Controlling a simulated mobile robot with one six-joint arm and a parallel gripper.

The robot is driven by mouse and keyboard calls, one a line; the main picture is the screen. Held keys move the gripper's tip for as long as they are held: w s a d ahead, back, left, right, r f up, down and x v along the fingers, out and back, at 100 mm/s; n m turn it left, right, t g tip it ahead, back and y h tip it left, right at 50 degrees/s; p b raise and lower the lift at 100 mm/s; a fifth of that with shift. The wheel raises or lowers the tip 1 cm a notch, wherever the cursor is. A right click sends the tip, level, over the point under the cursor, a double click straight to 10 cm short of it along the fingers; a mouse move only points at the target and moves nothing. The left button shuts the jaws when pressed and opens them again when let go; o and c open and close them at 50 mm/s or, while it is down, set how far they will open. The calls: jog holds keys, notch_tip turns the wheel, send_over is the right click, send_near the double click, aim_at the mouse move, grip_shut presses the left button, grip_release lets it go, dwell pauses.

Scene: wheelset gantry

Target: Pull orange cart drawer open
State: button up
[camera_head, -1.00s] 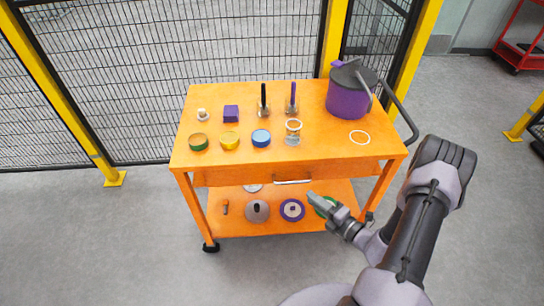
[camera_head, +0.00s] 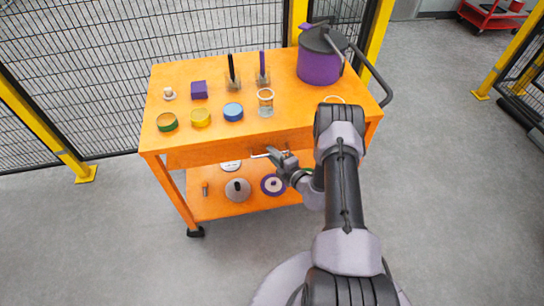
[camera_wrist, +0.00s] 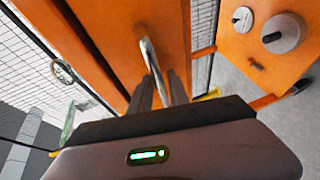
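The orange cart (camera_head: 158,128) stands in front of me, and its drawer (camera_head: 215,153) looks closed under the top. The drawer's pale bar handle (camera_head: 262,155) is on the drawer front. My gripper (camera_head: 278,156) is at the right part of this handle. In the wrist view the handle (camera_wrist: 149,55) runs down between the two dark fingers of my gripper (camera_wrist: 160,80). The fingers look apart, with a gap around the bar. The near end of the handle is partly hidden down between the fingers.
On the cart top stand a purple pot (camera_head: 319,66), a glass jar (camera_head: 265,102), a blue tin (camera_head: 233,111) and other small items. The lower shelf (camera_head: 212,207) holds several discs. A mesh fence (camera_head: 150,40) stands behind; grey floor is clear in front.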

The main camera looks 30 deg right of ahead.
jog(key=shift+w, duration=0.25)
jog(key=shift+c, duration=0.2)
grip_shut()
dwell(1.1)
